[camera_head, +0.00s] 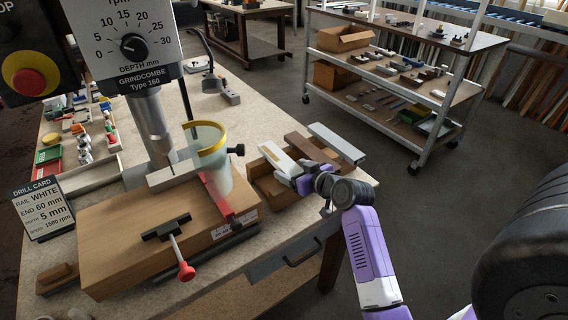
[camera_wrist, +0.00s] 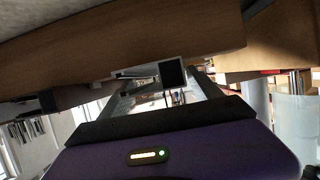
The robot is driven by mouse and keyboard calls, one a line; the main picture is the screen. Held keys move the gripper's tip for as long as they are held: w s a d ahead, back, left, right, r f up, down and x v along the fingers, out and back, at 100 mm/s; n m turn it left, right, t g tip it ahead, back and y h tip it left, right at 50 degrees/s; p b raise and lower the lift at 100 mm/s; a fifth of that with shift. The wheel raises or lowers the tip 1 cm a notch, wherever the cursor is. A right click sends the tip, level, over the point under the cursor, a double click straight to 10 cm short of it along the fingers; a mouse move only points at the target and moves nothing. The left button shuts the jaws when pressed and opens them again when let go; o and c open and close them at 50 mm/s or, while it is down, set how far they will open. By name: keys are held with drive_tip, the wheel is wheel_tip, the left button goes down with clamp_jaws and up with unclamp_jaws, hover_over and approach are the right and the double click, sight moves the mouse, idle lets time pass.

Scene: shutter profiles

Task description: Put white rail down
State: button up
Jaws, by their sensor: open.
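The white rail (camera_head: 277,157) lies at a slant in the wooden tray (camera_head: 268,186) at the right end of the bench, beside a brown rail (camera_head: 312,149) and a grey rail (camera_head: 337,143). My gripper (camera_head: 299,178) is at the near right end of the white rail, low over the tray. Its jaws are open; I cannot tell whether they still touch the rail.
The drill press with its clear guard (camera_head: 207,155) stands left of the tray, over a wooden block (camera_head: 120,235) with a red fence (camera_head: 217,200) and a clamp (camera_head: 167,228). A drill card (camera_head: 42,208) stands at left. A shelf trolley (camera_head: 400,80) is behind; floor between is free.

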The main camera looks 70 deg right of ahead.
clamp_jaws()
drive_tip(key=shift+r, duration=0.1)
